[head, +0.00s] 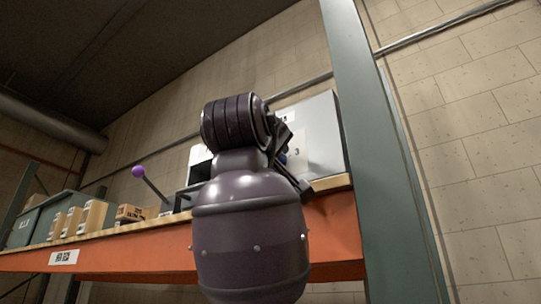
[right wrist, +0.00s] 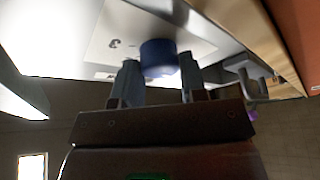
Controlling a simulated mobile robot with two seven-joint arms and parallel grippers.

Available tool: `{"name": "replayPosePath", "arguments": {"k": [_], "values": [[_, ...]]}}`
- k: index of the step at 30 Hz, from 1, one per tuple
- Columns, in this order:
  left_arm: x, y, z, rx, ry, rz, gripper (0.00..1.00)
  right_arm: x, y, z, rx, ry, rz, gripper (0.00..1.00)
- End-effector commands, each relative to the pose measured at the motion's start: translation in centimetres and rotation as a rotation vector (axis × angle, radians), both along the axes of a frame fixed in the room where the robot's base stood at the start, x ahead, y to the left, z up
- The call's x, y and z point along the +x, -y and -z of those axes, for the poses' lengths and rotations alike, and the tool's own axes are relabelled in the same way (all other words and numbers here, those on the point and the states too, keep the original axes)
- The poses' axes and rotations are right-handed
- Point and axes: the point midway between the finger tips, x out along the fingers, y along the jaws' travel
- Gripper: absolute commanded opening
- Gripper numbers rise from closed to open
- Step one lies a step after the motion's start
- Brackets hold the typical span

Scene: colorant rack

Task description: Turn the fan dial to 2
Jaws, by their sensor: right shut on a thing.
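The fan dial is a round blue knob (right wrist: 158,54) on the white front panel (right wrist: 102,28) of a light grey box. In the right wrist view it sits between the two fingers of my right gripper (right wrist: 158,74), which is shut on it. A numeral 3 shows on the panel to the left of the knob; other marks are hidden or too small to read. In the head view, my arm covers most of the panel, and only a bit of the blue knob (head: 283,159) shows beside the gripper. My left gripper is in neither view.
The grey box (head: 326,130) stands on an orange-edged shelf (head: 130,258). A lever with a purple ball (head: 138,171) rises to its left. Several small cartons (head: 92,217) and a grey-green bin (head: 45,222) stand farther left. A grey-green upright post (head: 372,150) stands right of the box.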

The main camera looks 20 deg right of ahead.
Motion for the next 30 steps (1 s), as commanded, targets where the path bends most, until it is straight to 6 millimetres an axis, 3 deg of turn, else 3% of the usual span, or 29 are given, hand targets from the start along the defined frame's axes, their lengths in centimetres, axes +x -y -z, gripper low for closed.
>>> {"name": "replayPosePath", "arguments": {"k": [11, 30], "values": [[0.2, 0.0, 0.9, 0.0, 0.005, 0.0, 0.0, 0.1, -0.2, 0.3, 0.123, 0.158, -0.002, 0.15], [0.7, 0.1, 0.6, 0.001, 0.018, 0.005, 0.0, 0.4, -0.4, 0.2, 0.493, 0.633, -0.001, 0.15]]}}
